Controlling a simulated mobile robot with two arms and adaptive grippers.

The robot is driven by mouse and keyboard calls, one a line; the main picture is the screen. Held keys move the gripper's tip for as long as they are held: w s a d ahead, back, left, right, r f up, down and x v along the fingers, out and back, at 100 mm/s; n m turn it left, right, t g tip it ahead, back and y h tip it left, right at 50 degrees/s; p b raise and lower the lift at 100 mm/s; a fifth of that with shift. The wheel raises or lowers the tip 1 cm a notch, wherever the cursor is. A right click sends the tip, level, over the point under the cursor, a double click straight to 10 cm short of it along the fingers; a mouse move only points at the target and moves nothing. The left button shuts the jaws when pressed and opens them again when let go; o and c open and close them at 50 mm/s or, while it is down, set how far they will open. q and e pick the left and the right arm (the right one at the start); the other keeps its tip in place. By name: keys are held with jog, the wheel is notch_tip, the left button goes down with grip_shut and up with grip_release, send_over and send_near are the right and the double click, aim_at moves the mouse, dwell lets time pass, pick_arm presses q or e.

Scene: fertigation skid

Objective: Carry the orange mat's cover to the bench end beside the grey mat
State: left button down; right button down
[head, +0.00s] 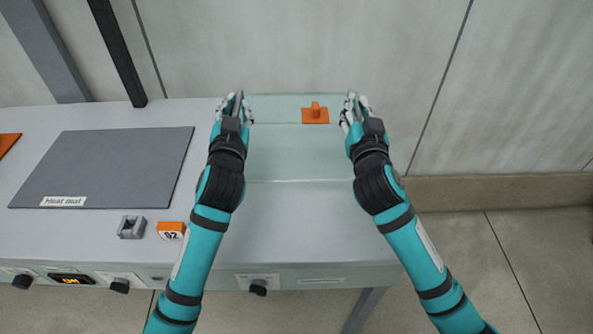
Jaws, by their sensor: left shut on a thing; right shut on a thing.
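The cover (290,150) is a clear, pale green box with an orange knob plate (315,113) on its top. It is at the bench's right end, to the right of the grey mat (105,165). My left gripper (235,106) is shut on its left side and my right gripper (354,107) on its right side. The cover looks level; whether its lower edge touches the bench I cannot tell. The orange mat (7,143) shows only as a corner at the left picture edge.
The bench (290,220) is bare in front of the cover. Black knobs (258,287) line the front. A dark post (118,55) stands behind.

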pick_arm(q)
jog(key=shift+s+a+r, duration=0.1)
jog(key=shift+a+r, duration=0.05)
jog(key=shift+a, duration=0.15)
pick_arm(e)
jog(key=shift+d+r, duration=0.2)
jog(key=shift+d, duration=0.05)
jog(key=shift+f, duration=0.1)
